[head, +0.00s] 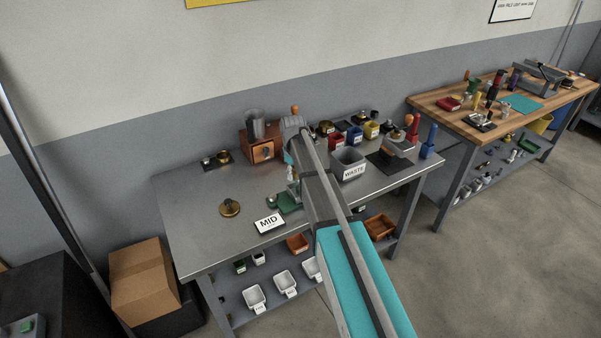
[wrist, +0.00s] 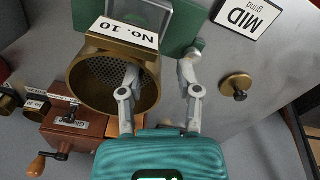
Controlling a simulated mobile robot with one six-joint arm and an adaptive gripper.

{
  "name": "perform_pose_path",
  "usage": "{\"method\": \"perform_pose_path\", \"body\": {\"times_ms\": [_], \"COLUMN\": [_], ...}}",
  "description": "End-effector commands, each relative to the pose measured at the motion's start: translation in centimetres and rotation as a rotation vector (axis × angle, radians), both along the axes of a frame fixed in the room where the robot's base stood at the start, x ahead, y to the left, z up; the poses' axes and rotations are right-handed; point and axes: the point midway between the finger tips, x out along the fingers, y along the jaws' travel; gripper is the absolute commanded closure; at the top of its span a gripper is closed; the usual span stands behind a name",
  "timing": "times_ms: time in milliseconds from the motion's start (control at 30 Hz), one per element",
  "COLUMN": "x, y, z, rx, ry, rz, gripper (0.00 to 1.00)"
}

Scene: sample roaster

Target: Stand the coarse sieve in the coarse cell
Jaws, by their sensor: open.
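The coarse sieve, taken to be the brass one marked No. 10 (wrist: 84,90), is large in the wrist view, its round opening and mesh facing the camera. In the head view I cannot make it out behind my arm. My gripper (wrist: 158,70) is open at the sieve's right wall. One finger shows in front of the mesh and the other just right of the wall, with a gap between them. Contact with the wall is unclear. No cell marked coarse is readable in either view.
A green device (wrist: 187,40) lies just beyond the sieve, with the MID sign (head: 268,222) near it. A brass knobbed disc (head: 230,208) is on the bench. A wooden grinder (head: 262,150) and a grey WASTE bin (head: 348,164) stand farther back. The bench's left front is clear.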

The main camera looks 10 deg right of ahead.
Motion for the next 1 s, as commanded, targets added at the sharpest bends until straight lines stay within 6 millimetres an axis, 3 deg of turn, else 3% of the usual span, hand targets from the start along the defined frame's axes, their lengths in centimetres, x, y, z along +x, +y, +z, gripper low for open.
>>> {"method": "perform_pose_path", "body": {"times_ms": [267,500,1000], "x": [-0.01,0.0,0.0], "y": [0.02,0.04,0.06], "z": [0.0,0.0,0.02], "rx": [0.0,0.0,0.0], "ry": [0.0,0.0,0.0], "rz": [0.0,0.001,0.001], "gripper": [0.58,1.0,1.0]}}
